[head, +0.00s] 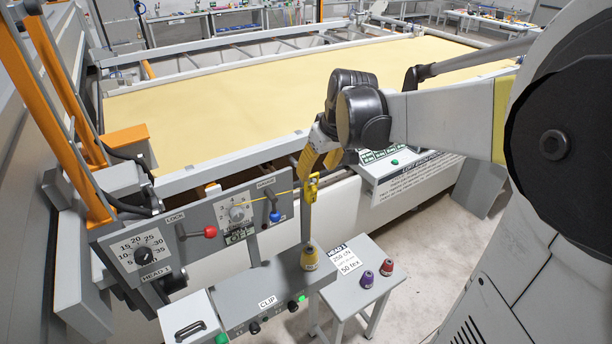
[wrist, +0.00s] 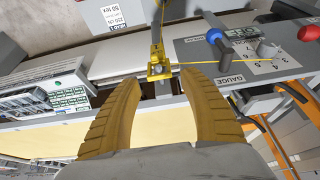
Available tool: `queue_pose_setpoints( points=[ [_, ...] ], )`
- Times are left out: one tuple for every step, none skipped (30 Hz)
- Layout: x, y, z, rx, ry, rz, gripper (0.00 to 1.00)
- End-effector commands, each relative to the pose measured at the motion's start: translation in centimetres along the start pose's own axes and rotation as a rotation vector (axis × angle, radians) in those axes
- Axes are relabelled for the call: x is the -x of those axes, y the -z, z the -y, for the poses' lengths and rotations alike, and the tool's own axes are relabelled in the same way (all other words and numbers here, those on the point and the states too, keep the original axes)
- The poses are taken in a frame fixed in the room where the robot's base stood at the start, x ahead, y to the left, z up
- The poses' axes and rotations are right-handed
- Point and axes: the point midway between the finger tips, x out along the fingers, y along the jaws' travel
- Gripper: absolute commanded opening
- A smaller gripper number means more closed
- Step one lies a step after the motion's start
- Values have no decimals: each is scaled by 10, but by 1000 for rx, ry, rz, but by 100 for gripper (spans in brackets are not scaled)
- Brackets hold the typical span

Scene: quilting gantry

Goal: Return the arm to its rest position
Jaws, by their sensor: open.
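My gripper (head: 318,162) hangs at the end of my arm, which reaches in from the right over the near edge of the quilting frame. In the wrist view its two ribbed yellow fingers (wrist: 165,84) are spread apart with nothing between them. A yellow guide (head: 312,186) on a grey post stands just below the fingers in the head view. The same guide (wrist: 160,66) shows just beyond the fingertips in the wrist view. I cannot tell whether the fingers touch it. A yellow thread (head: 272,197) runs from the guide towards the gauge dial (head: 237,213).
A control panel (head: 225,235) with red and blue levers stands at the near left. A yellow cone (head: 309,258) sits at the post's foot. A small table (head: 364,292) holds purple and red cones. The yellow quilting bed (head: 240,100) lies behind. Bare floor shows at the lower right.

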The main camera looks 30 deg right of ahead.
Motion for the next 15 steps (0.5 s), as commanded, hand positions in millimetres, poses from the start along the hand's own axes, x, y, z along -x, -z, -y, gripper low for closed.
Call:
queue_pose_setpoints(
  points=[
    [6, 0, 0, -1, 0, 0, 51],
    [9, -1, 0, -1, 0, 0, 51],
    [13, -1, 0, -1, -1, 0, 51],
    [14, -1, -1, -1, -1, 0, 51],
    [16, -1, -1, -1, -1, 0, 51],
    [17, -1, -1, 0, -1, 1, 51],
    [18, -1, -1, 0, -1, 1, 51],
    [18, -1, -1, 0, -1, 1, 51],
    [17, -2, 0, 0, -1, 1, 51],
    [16, -2, 0, 0, -1, 0, 51],
    [14, -4, 2, 0, -2, 0, 51],
    [10, -8, 5, 1, -3, -2, 51],
    [6, -12, 8, 1, -4, -4, 51],
    [0, -17, 12, 1, -6, -7, 51],
    [-8, -25, 20, 1, -9, -13, 51]
  ],
)
